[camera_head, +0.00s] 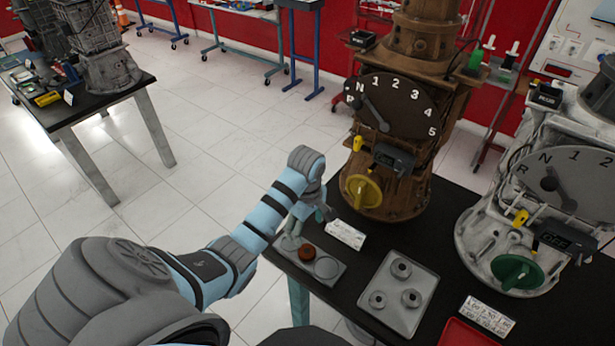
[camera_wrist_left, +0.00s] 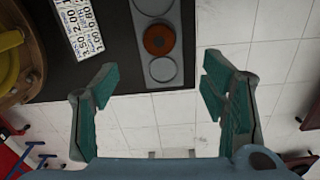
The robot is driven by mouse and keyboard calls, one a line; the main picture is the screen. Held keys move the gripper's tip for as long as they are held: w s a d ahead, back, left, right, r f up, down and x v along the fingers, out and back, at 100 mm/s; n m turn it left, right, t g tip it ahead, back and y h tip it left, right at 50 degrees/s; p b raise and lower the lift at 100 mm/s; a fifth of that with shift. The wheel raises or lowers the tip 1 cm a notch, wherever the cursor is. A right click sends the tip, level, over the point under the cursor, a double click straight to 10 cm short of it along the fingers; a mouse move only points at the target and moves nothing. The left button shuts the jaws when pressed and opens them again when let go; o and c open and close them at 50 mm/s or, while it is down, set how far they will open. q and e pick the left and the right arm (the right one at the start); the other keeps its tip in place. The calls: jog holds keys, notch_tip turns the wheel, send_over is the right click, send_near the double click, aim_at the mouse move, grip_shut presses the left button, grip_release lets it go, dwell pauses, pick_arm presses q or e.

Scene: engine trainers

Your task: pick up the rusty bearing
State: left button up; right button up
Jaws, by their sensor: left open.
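The rusty bearing (camera_head: 306,252) is a small brown-orange ring on a grey tray (camera_head: 330,281) at the near left corner of the black table. In the left wrist view the bearing (camera_wrist_left: 159,39) sits in the middle recess of the tray (camera_wrist_left: 174,84), with an empty round recess on each side. My left gripper (camera_head: 314,214) is beside the tray at the table's edge in the head view. In the left wrist view my left gripper (camera_wrist_left: 158,92) is open and empty, its teal-padded fingers wide apart, with the bearing ahead between them. My right gripper is out of view.
A white label card (camera_head: 345,234) lies close by the tray. A square tray (camera_head: 378,311) with three grey bearings is to the right. A brown engine trainer (camera_head: 395,120) and a grey one (camera_head: 545,190) stand on the table. A red tray (camera_head: 462,335) is at the front.

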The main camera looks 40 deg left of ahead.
aim_at(307, 251)
pick_arm(q)
jog(key=shift+n, duration=0.6)
jog(key=f+b, duration=0.1)
jog(key=f, duration=0.5)
jog(key=f+b, duration=0.2)
jog(key=f, duration=0.4)
jog(key=shift+w+a+f, duration=0.1)
jog(key=shift+w+a, duration=0.1)
jog(key=c, duration=1.4)
